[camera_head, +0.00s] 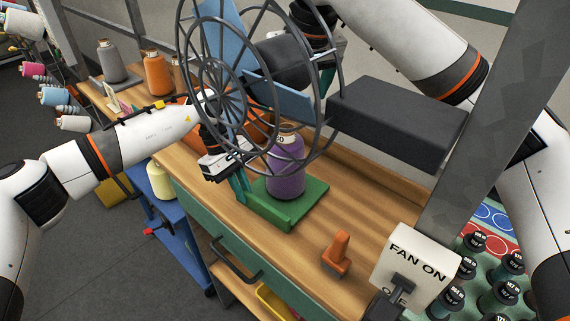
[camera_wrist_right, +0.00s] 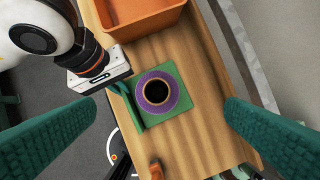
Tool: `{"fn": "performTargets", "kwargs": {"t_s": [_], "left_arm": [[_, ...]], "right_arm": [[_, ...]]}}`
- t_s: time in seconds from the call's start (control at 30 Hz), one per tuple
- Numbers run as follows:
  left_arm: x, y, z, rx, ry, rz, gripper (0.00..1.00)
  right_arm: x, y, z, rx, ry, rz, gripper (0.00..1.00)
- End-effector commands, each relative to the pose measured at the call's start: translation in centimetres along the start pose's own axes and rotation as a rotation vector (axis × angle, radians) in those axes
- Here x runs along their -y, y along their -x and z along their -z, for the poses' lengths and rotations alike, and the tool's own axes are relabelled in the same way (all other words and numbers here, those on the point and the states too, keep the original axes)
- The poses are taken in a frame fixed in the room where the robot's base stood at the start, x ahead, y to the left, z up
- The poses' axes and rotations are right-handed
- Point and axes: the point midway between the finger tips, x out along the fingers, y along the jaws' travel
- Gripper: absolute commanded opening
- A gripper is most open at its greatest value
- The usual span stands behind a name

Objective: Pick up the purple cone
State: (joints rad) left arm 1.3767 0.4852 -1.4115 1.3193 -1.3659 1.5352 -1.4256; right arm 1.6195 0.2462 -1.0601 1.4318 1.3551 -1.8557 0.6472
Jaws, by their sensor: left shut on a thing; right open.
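The purple cone (camera_head: 287,178) stands upright on a green plate (camera_head: 308,205) with a raised wall along its left side. In the right wrist view, I look down on the cone (camera_wrist_right: 168,103) and its dark round opening. My left gripper (camera_head: 242,188) is at the left side of the plate, its teal fingers shut at the raised wall, beside the cone and not around it. My right gripper (camera_wrist_right: 160,107) is open, its two teal fingers wide apart on either side of the cone in view, above it. The fan cage partly hides the cone's top in the head view.
An orange bin (camera_wrist_right: 145,18) is behind the plate. A small orange object (camera_head: 338,252) and a FAN ON box (camera_head: 415,262) are at the front right. Wood right of the plate is clear.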

Motion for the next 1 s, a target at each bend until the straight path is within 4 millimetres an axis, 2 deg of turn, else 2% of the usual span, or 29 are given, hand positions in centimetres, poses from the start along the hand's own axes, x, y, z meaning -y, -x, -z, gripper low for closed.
{"fn": "performTargets", "kwargs": {"t_s": [0.13, 0.4, 0.63, 0.9, 1.0], "left_arm": [[0.0, 0.0, 0.0, -0.001, -0.001, 0.0, 0.0], [0.0, 0.0, 0.1, -0.001, -0.001, 0.0, 0.0], [0.0, 0.0, 0.1, -0.001, -0.001, 0.0, 0.0], [0.0, 0.0, 0.1, -0.001, -0.001, 0.0, 0.0], [0.0, 0.0, 0.1, -0.001, -0.001, 0.0, 0.0]], "right_arm": [[-0.1, -0.9, -0.1, -0.029, -0.02, 0.024, 0.93], [0.0, -5.4, 0.1, -0.028, -0.02, 0.022, 0.93], [-0.1, -7.2, 0.2, -0.026, -0.018, 0.021, 0.93], [-0.5, -11.0, 0.5, -0.026, -0.018, 0.022, 0.93], [-0.5, -11.6, 0.5, -0.025, -0.018, 0.021, 0.93]]}}
